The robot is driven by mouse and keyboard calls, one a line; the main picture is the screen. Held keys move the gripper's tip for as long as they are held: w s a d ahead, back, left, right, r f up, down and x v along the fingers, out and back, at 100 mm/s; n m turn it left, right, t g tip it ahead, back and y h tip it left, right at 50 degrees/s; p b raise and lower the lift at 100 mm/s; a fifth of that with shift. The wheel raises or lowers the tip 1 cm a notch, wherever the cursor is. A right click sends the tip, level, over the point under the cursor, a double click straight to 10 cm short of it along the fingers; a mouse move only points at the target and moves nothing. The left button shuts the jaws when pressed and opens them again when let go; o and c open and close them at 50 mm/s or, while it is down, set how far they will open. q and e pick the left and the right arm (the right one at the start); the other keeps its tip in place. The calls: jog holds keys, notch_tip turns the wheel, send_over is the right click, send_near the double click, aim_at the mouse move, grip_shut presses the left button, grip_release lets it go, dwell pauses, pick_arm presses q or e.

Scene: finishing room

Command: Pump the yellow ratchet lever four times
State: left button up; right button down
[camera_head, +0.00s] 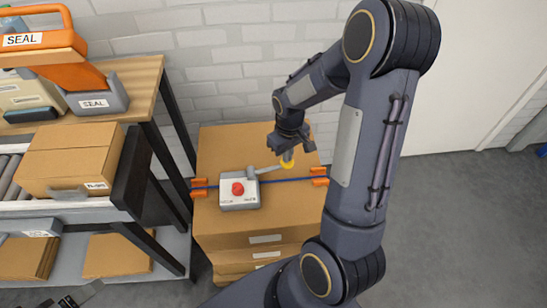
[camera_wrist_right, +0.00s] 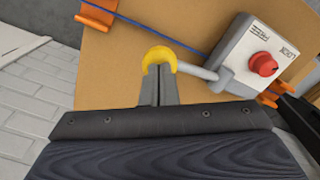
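The ratchet box (camera_head: 240,190) is pale grey with a red knob and sits on top of a cardboard carton. Its grey lever (camera_head: 267,170) sticks out to the right and ends in a yellow tip (camera_head: 287,161). My right gripper (camera_head: 287,155) is above that tip. In the right wrist view the fingers (camera_wrist_right: 160,72) are shut together and overlap the yellow tip (camera_wrist_right: 158,54), seemingly touching it; the tip shows around both fingertips. The box (camera_wrist_right: 255,58) is to the right there. A dark piece at the lower left looks like part of my left gripper (camera_head: 80,294); its fingers are unclear.
A blue strap (camera_head: 290,180) with orange corner pieces (camera_head: 319,176) crosses the carton (camera_head: 270,222). A roller bench with a box (camera_head: 72,157) and a shelf with an orange SEAL tool (camera_head: 45,42) stand left. A brick wall is behind; floor is clear at right.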

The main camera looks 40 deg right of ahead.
jog(key=shift+w+a+r+p, duration=0.1)
jog(key=shift+a+r+p, duration=0.1)
jog(key=shift+r+p, duration=0.4)
jog(key=shift+w+a+r+p, duration=0.15)
jog(key=shift+r+p, duration=0.25)
jog(key=shift+r, duration=0.45)
jog(key=shift+w+a+r+p, duration=0.1)
jog(key=shift+a+r+p, duration=0.15)
jog(key=shift+r+p, duration=0.35)
jog(key=shift+r, duration=0.2)
notch_tip(320, 180, up, 5)
jog(key=p, duration=0.3)
jog(key=shift+f+p, duration=0.1)
jog(key=shift+p, duration=0.3)
